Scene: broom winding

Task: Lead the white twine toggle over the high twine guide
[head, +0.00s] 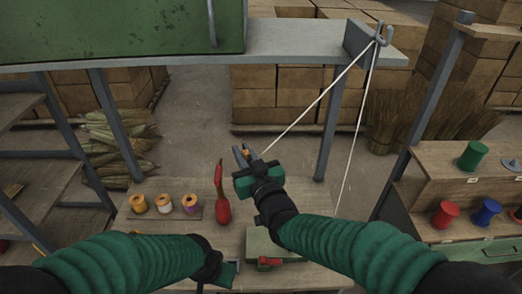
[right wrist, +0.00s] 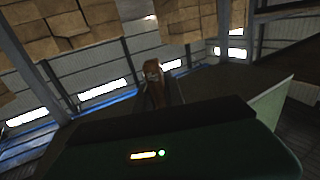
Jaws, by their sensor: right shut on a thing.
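My right gripper (head: 243,153) is raised above the bench's far edge, shut on a small brown toggle (head: 247,152). The toggle also shows between the fingers in the right wrist view (right wrist: 153,70). White twine (head: 318,103) runs taut from this gripper up right to the high twine guide (head: 381,36), a grey metal hook on the shelf's right end. A second strand drops from the guide toward the bench, its lower end hidden behind my right arm. How the twine sits in the hook is too small to tell. My left gripper (head: 229,272) is low over the bench, its fingers unclear.
A red bottle-shaped thing (head: 222,205) stands on the bench, left of my right gripper. A green box (head: 219,22) rests on the shelf (head: 290,45). Coloured spools (head: 486,211) stand at right.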

